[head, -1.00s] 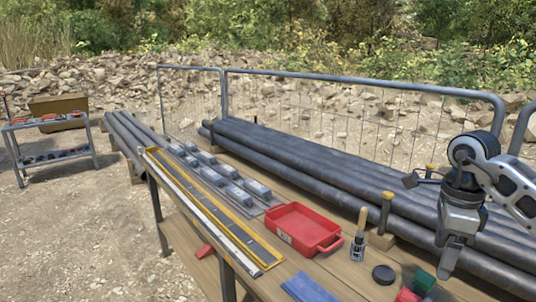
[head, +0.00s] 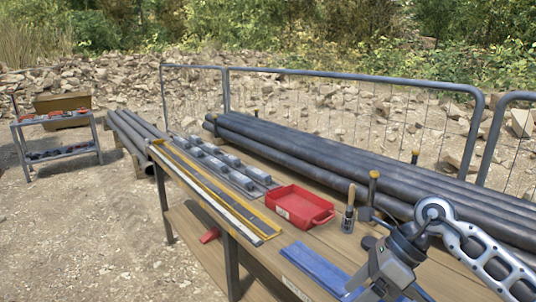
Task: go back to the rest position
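My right arm comes in from the right in the head view, and my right gripper (head: 396,290) hangs low over the near right part of the workbench. My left gripper is not in view.
The workbench (head: 262,263) bears a red tray (head: 300,207), a brush (head: 349,210), a yellow-edged long level (head: 215,190) and several grey blocks. Dark pipes (head: 330,160) lie along its back, before a wire fence (head: 350,105). A tool cart (head: 60,155) stands at left on open gravel.

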